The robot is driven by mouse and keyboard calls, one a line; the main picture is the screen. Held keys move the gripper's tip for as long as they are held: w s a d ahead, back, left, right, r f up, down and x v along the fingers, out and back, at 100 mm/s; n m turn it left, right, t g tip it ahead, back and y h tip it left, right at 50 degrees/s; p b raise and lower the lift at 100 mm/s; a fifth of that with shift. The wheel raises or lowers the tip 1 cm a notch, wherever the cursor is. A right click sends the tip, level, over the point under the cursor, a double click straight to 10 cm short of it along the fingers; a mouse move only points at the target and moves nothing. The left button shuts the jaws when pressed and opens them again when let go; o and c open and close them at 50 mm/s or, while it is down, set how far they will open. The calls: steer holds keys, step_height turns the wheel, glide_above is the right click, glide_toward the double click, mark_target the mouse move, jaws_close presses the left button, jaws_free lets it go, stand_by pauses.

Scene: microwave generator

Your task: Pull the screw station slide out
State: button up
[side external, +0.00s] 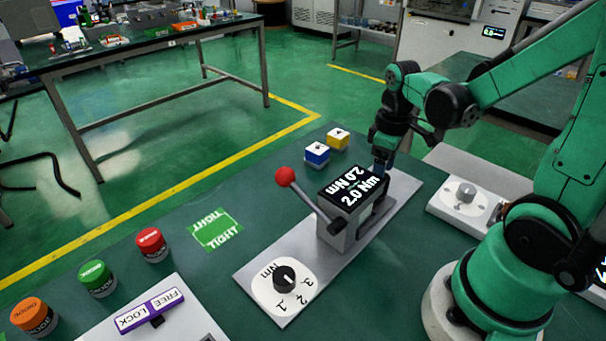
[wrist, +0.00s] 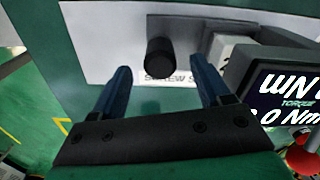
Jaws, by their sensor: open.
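The screw station is a grey plate (side external: 405,190) bearing a block with a black display (side external: 354,190) reading 2.0 Nm, a red-ball lever (side external: 285,177) and a black dial (side external: 285,278). In the wrist view the display (wrist: 285,100) is at the right. A black cylindrical knob (wrist: 159,60) stands on the pale plate beside a partly hidden "SCREW S" label. My gripper (wrist: 160,66) is open, with its blue fingertips on either side of the knob in the picture; I cannot tell whether they touch it. In the side view my gripper (side external: 381,165) is behind the display, its tips partly hidden.
Blue (side external: 316,154) and yellow (side external: 338,139) blocks sit behind the station. A green TIGHT card (side external: 215,231), red (side external: 151,245), green (side external: 97,279) and orange (side external: 34,317) buttons and a LOCK/FREE panel (side external: 150,310) are at left. A white knob plate (side external: 463,208) is at right.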

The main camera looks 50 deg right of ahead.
steer(key=shift+f, duration=0.9)
jaws_close()
stand_by(0.9)
